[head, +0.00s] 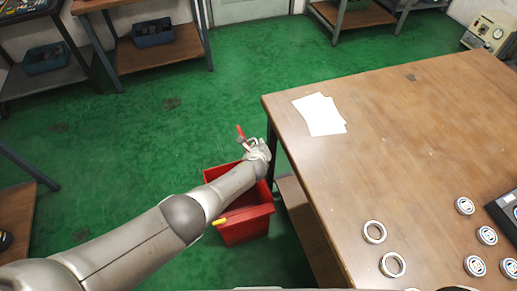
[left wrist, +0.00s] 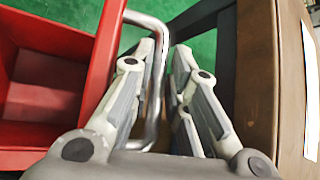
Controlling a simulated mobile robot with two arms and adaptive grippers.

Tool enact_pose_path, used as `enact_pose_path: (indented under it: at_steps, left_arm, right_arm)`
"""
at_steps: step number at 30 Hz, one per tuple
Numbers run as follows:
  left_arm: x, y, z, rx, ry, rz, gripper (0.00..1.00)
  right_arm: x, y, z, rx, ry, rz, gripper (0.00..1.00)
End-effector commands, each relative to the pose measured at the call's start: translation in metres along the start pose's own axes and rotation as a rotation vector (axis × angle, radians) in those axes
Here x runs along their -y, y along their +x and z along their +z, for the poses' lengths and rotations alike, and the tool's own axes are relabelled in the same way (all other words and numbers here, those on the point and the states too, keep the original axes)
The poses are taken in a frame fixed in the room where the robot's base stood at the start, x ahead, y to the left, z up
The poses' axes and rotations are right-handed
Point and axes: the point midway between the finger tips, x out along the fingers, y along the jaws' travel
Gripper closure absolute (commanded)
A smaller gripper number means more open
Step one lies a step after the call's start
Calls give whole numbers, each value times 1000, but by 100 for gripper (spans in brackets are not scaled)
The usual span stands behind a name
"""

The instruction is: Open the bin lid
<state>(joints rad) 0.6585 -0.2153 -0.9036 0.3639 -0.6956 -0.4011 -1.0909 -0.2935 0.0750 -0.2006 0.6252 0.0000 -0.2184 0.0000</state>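The red bin (head: 247,226) stands on the floor left of the table. Its top is uncovered, and the inside shows in the left wrist view (left wrist: 42,85). The red lid (head: 241,133) stands raised, seen nearly edge-on; it also shows in the left wrist view (left wrist: 104,65). A bent metal handle (left wrist: 157,90) joins the lid. My left gripper (head: 258,148) is beside the lid. Its fingers (left wrist: 166,60) stand apart on either side of the handle bar, with a gap at the right finger; contact at the left finger is unclear. My right gripper is out of view.
The wooden table (head: 420,120) is close right of my left gripper, with paper sheets (head: 320,114) and several rings (head: 374,232) on it. A yellow piece (head: 219,222) shows at the bin's rim. Green floor left of the bin is clear.

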Motion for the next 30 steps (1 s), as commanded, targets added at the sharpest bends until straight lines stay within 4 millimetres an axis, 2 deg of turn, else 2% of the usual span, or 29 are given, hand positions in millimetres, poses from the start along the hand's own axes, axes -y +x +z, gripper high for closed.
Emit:
enact_pose_path:
  at_steps: [1,11,17,30]
  left_arm:
    - [5,0,3,4,2,-8,81]
    - [0,0,1,2,-1,2,81]
    - [0,-3,-2,1,-4,0,81]
    - [-1,-23,-1,0,-4,1,81]
  right_arm:
    - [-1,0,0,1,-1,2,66]
    - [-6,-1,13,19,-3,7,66]
    - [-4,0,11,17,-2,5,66]
    - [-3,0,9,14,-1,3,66]
